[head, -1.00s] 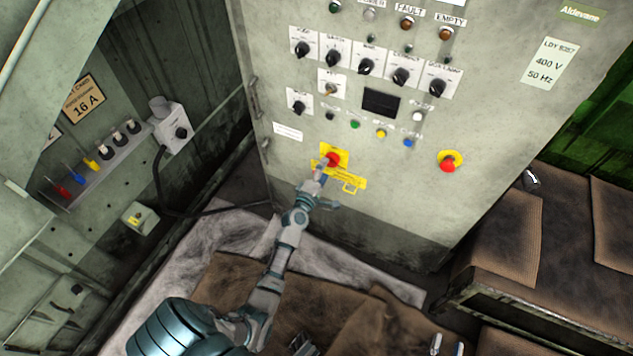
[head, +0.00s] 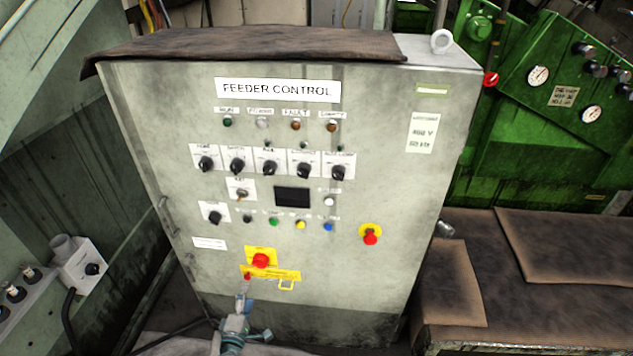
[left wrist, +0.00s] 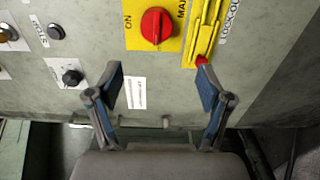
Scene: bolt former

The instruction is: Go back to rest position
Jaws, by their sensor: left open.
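My left gripper (head: 245,290) is in front of the lower part of the feeder control cabinet (head: 350,290), just below the red main switch (head: 260,260) on its yellow plate. In the left wrist view my left gripper (left wrist: 160,80) has its two fingers spread, with nothing between them. There the red switch (left wrist: 157,25) sits beyond the fingers. A yellow lockout bar (head: 280,275) lies beside the switch, and it also shows in the left wrist view (left wrist: 205,30). A small red part (left wrist: 201,61) at the bar's lower end appears by the right fingertip; contact cannot be told. My right gripper is out of view.
A red emergency button (head: 370,238) on a yellow base is at the panel's right. A grey socket box (head: 84,267) with a black cable stands at left. A bench with brown mats (head: 565,250) is at right, and a green machine (head: 530,150) stands behind.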

